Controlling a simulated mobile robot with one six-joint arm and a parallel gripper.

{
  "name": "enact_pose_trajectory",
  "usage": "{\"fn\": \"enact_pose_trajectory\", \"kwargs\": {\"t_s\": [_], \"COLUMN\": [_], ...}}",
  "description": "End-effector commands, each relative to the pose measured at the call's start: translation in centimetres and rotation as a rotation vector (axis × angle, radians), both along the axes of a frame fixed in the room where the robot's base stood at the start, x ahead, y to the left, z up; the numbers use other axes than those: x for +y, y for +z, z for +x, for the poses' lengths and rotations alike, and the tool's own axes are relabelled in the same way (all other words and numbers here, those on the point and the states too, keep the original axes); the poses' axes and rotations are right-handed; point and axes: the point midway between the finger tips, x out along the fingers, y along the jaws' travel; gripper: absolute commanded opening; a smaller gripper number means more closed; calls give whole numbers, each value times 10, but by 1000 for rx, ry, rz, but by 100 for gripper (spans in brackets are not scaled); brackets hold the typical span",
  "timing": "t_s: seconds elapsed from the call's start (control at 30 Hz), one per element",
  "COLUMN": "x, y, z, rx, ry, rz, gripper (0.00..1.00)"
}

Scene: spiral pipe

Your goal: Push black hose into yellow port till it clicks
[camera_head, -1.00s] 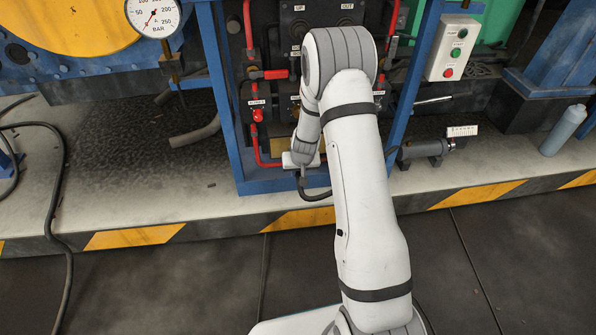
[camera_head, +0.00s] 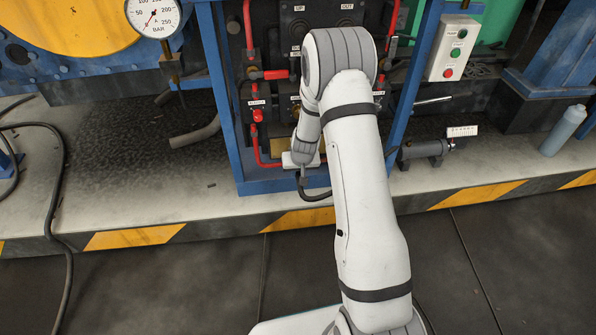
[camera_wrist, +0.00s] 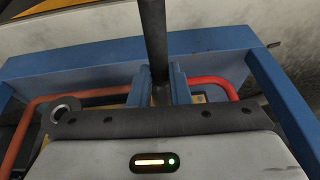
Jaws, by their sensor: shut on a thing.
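My gripper (camera_wrist: 160,86) is shut on the black hose (camera_wrist: 154,38), which stands between its two blue-grey fingers in the wrist view. A short metallic end (camera_wrist: 160,94) of the hose shows between the fingers. In the head view, the white gripper body (camera_head: 299,159) is low in front of the blue-framed panel, and the hose (camera_head: 316,195) loops down and right from it. A small yellow surface (camera_wrist: 198,99) shows behind the fingers. I cannot tell whether it is the port. The port opening and its contact with the hose end are hidden.
A blue frame (camera_head: 222,97) surrounds the panel. Red pipes (camera_head: 264,155) run close to my gripper. A grey cylinder (camera_head: 424,149) lies to the right on the ledge, with a bottle (camera_head: 563,130) farther right. The floor in front is clear.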

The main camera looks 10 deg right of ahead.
Motion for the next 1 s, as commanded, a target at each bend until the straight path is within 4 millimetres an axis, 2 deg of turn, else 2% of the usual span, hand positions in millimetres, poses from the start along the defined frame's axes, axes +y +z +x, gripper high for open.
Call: {"fn": "enact_pose_trajectory", "kwargs": {"t_s": [0.03,0.93,0.97,1.0], "x": [-1,-2,-2,-2], "y": [5,5,5,5], "z": [9,11,11,11], "rx": [-25,-25,-25,-26], "ry": [-2,-3,-3,-3], "rz": [-4,-4,-4,-4], "gripper": [0,0,19,22]}}
